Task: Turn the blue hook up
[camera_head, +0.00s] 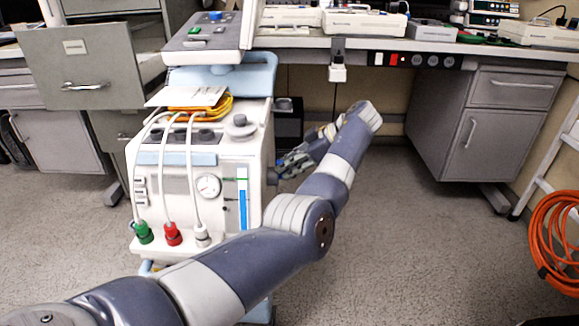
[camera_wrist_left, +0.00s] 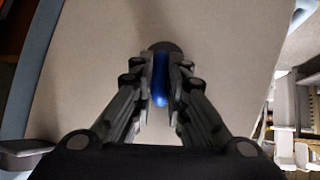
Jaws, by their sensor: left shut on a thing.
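The blue hook (camera_wrist_left: 160,80) shows in the left wrist view as a narrow blue piece. It sits in front of a dark round mount (camera_wrist_left: 164,47) on the machine's pale side panel. My left gripper (camera_wrist_left: 161,82) is shut on the hook, one finger on each side. In the head view my left gripper (camera_head: 281,173) is at the right side of the white medical machine (camera_head: 222,165). My right gripper is in neither view.
Hoses with green, red and white plugs run down the machine's front. A bench (camera_head: 480,48) with equipment stands behind, with a grey cabinet (camera_head: 485,115) under it. An orange hose coil (camera_head: 556,240) hangs at the right. The floor (camera_head: 430,250) between is clear.

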